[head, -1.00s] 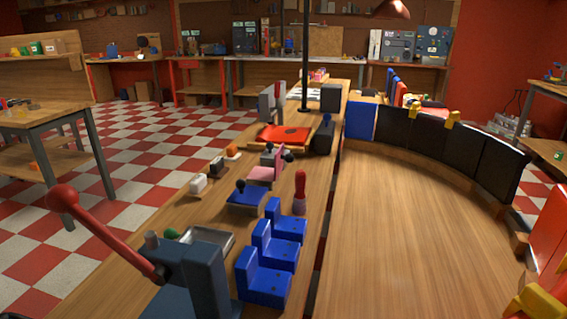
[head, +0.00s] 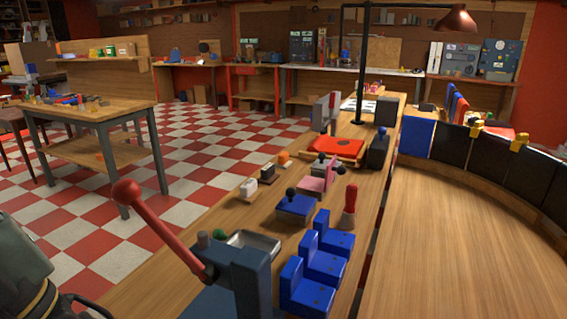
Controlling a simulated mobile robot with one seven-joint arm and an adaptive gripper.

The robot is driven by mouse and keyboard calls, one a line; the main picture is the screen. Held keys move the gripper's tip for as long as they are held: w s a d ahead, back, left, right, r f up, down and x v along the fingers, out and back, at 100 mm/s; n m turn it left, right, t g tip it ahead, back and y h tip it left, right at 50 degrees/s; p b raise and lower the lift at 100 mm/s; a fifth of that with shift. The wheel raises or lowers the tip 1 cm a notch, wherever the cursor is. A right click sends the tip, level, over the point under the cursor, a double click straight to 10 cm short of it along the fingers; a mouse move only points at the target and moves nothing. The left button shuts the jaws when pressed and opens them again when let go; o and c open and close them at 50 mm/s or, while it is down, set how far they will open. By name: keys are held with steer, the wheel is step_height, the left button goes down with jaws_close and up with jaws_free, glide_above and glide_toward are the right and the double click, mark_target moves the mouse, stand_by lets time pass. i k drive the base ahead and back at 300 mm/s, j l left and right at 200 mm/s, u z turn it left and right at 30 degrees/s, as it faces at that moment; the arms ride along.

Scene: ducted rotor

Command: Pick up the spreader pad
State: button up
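I cannot tell for sure which object is the spreader pad. On the long wooden bench stand a red-handled tool (head: 349,207) with a pinkish lower end, upright behind the blue angle blocks (head: 325,264), and a pink fixture (head: 314,187). Beyond them is a flat red piece (head: 335,149) on an orange-red tray. A blue plate with a dark knob (head: 296,207) sits nearer. A grey-green rounded part, which looks like my arm, shows at the lower left edge. My gripper's fingers are not visible.
A grey press with a red lever (head: 155,223) stands at the near end of the bench, beside a shallow metal tray (head: 254,242). A side table (head: 92,108) stands left. Dark curved panels (head: 501,162) line the right. Checkered floor is open between the bench and side table.

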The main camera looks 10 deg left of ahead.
mark_target(284, 163)
steer(key=j+u, duration=0.2)
steer(key=u, duration=0.3)
steer(key=j+u, duration=0.2)
steer(key=u, duration=0.25)
steer(key=i+j+u, duration=0.15)
steer(key=j, duration=0.25)
steer(key=i+j+u, duration=0.2)
steer(key=j, duration=0.15)
steer(key=i+j+u, duration=0.15)
steer(key=j, duration=0.2)
steer(key=i+j+u, duration=0.15)
steer(key=i, duration=0.25)
steer(key=i+j+u, duration=0.15)
steer(key=i+j, duration=0.15)
steer(key=i+j+u, duration=0.15)
steer(key=i, duration=0.35)
steer(key=i+l+z, duration=0.1)
steer(key=i+z, duration=0.65)
steer(key=i+j+z, duration=0.1)
steer(key=z, duration=0.3)
steer(key=i+l+z, duration=0.1)
steer(key=i+z, duration=0.55)
steer(key=z, duration=0.15)
steer(key=i+j+z, duration=0.15)
steer(key=i+z, duration=0.25)
steer(key=i+l+z, duration=0.15)
steer(key=z, duration=0.3)
steer(key=i+z, duration=0.6)
steer(key=z, duration=0.25)
